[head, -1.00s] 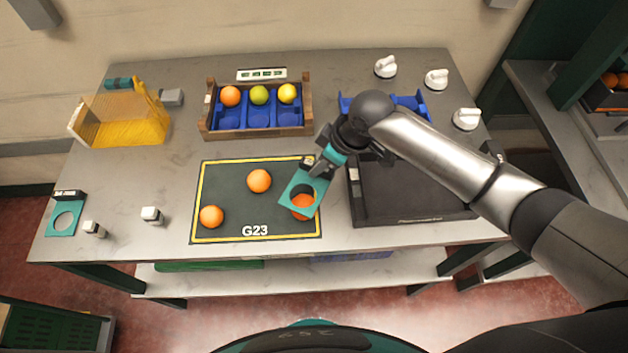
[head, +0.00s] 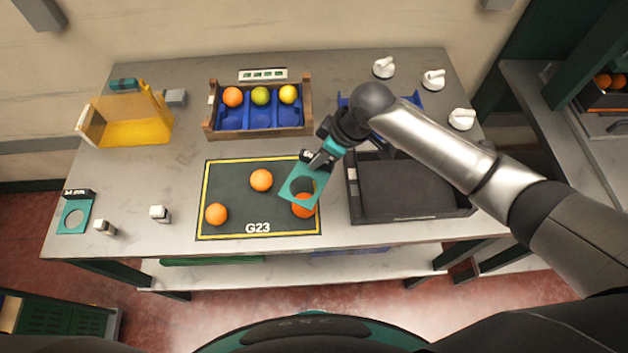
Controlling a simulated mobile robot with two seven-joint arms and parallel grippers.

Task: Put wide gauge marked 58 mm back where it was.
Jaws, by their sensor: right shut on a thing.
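My right gripper (head: 325,158) is shut on a teal gauge (head: 293,193), a flat plate with a round hole and a dark label end. It holds the gauge over the right part of the dark mat marked G23 (head: 230,185). An orange (head: 303,208) shows at the gauge's lower edge and partly through its hole; I cannot tell whether they touch. The label on the held gauge is too small to read. A second teal gauge (head: 64,217) with a black label lies at the table's left front. My left gripper is not in view.
Two more oranges (head: 261,180) lie on the mat. A wooden crate (head: 258,133) with a blue insert holds three fruits behind it. A black tray (head: 415,212) is right of the mat. Two small white-topped blocks (head: 160,214) stand left of the mat, near bare tabletop.

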